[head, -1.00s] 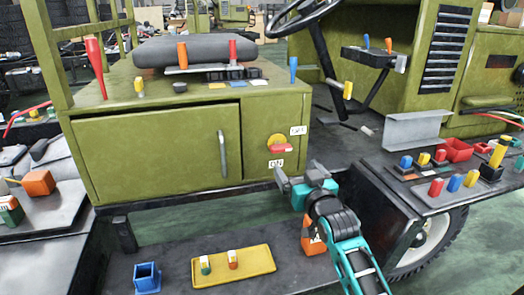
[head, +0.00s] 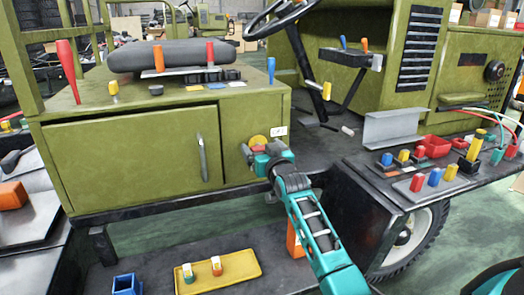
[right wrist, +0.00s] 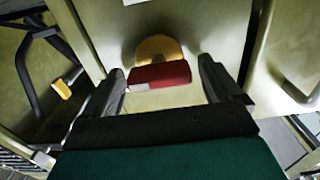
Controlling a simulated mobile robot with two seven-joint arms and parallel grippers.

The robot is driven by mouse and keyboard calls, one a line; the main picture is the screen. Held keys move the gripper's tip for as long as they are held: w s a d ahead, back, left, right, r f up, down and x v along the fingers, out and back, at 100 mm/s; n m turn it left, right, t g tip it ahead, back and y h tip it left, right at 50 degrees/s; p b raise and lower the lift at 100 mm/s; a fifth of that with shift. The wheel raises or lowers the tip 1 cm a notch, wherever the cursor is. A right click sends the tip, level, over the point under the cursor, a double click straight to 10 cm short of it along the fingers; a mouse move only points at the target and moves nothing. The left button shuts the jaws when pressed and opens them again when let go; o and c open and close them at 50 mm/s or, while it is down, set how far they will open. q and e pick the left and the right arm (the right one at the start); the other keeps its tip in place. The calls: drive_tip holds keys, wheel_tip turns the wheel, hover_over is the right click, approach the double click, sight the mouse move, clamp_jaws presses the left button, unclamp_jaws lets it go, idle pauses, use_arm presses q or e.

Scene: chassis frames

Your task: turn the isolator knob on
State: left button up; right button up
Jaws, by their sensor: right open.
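The isolator knob is a yellow disc (head: 257,141) with a red bar handle on the front of the green cabinet. In the head view my right gripper (head: 252,154) is at the knob and partly covers it. In the right wrist view the red handle (right wrist: 159,75) lies roughly level across the lower part of the yellow disc (right wrist: 158,47). There my right gripper (right wrist: 162,66) is open, one finger on each side of the handle, with gaps showing. I cannot tell whether the fingertips reach the handle's depth. My left gripper is not in view.
A white label (head: 279,131) is beside the knob. The cabinet door handle (head: 202,157) stands left of my gripper. Below are a yellow tray (head: 240,277) and a blue holder (head: 126,285). A side shelf (head: 405,198) holds coloured parts at right.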

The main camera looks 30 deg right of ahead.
drive_tip(key=shift+w, duration=0.15)
drive_tip(key=c, duration=1)
drive_tip(key=shift+o, duration=0.2)
